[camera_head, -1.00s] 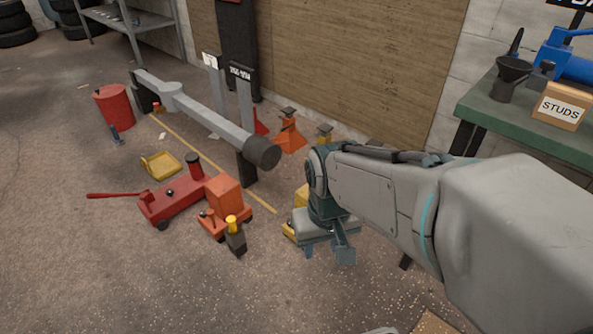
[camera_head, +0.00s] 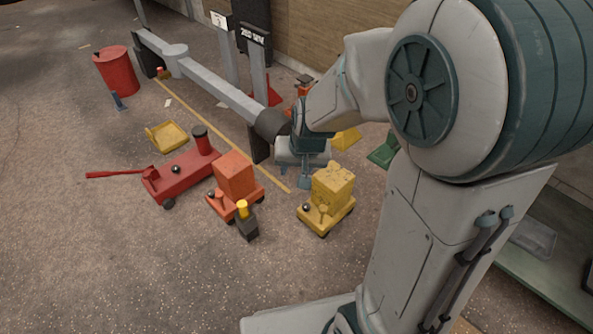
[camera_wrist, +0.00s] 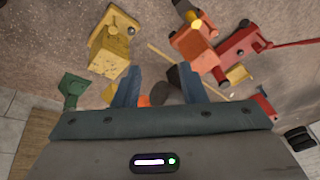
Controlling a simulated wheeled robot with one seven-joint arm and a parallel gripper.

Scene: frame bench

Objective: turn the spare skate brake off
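Two small wheeled skates stand on the floor: an orange one (camera_head: 236,180) and a yellow one (camera_head: 333,190). Each has a block on top and a low front deck with small knobs or levers. I cannot tell which is the spare, or how its brake is set. In the wrist view the yellow skate (camera_wrist: 110,45) is at upper left and the orange skate (camera_wrist: 194,46) at upper right. My gripper (camera_head: 305,180) is above and behind the yellow skate, beside the axle's dark end. In the wrist view its fingers (camera_wrist: 161,78) are apart with nothing held.
A grey axle beam (camera_head: 215,90) with a dark end runs beside my gripper. A red jack (camera_head: 182,172) lies left of the orange skate. A dark block with a yellow top (camera_head: 245,222) stands before it. The near floor is clear.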

